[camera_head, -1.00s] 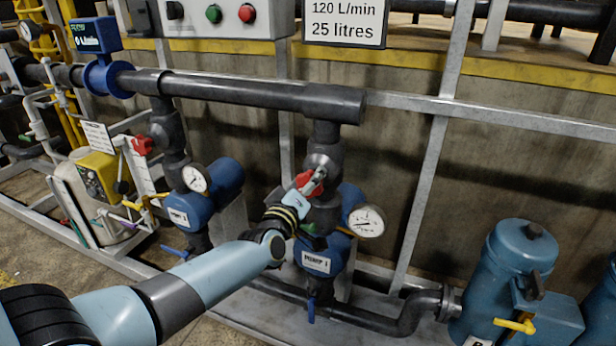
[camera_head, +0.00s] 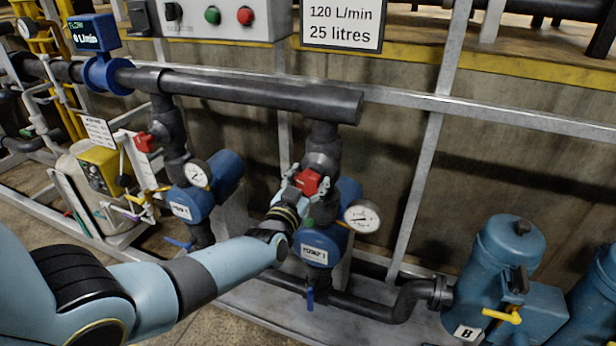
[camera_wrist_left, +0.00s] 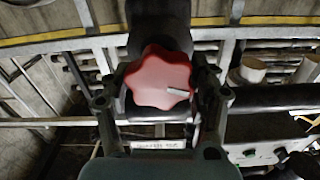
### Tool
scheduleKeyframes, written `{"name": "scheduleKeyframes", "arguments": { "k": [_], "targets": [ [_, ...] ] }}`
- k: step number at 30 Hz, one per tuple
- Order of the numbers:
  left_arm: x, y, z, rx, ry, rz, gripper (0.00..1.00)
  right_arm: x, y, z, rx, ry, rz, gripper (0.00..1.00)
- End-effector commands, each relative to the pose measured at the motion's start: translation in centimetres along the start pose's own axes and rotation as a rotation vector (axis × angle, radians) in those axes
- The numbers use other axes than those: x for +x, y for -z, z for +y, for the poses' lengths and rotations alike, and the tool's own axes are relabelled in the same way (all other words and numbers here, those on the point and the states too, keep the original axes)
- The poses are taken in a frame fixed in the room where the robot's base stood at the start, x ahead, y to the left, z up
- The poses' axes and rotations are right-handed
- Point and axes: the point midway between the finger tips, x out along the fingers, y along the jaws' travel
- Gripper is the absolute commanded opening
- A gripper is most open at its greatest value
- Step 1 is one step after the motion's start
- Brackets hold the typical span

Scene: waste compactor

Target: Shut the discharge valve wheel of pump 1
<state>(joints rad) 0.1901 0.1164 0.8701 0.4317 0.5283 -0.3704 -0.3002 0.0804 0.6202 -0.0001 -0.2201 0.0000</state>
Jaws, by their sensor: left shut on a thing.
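The red, lobed valve wheel (camera_head: 309,181) sits on the dark vertical pipe above the blue pump labelled PUMP 1 (camera_head: 322,243). My left gripper (camera_head: 300,184) reaches it from the front left and is shut on it. In the left wrist view the wheel (camera_wrist_left: 158,78) faces the camera, with a pale mark on its right side. The fingers of my left gripper (camera_wrist_left: 163,97) stand on either side of it. The wheel's rear and stem are hidden. My right gripper is not in view.
A pressure gauge (camera_head: 361,217) is close to the right of my gripper. A thick horizontal pipe (camera_head: 240,90) runs above. Blue canisters (camera_head: 510,255) stand at the lower right.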

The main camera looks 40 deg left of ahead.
Motion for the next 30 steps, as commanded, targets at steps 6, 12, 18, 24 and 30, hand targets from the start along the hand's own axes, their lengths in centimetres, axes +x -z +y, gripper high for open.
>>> {"name": "scheduleKeyframes", "arguments": {
  "k": [6,12,18,24,30],
  "targets": [
    [-0.2,-0.3,0.2,0.206,-0.003,-0.009,0.28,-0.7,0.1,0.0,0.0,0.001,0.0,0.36],
    [-0.2,-0.3,0.2,0.394,-0.003,-0.008,0.28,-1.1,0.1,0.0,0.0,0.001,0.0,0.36],
    [-0.2,-0.4,0.3,0.586,-0.004,-0.009,0.28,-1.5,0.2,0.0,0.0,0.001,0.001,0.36],
    [-0.2,-0.5,0.4,0.773,-0.005,-0.008,0.28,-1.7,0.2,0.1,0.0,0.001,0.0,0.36],
    [-0.2,-0.5,0.4,0.946,-0.005,-0.008,0.28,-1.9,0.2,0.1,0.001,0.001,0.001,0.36]
  ]
}}
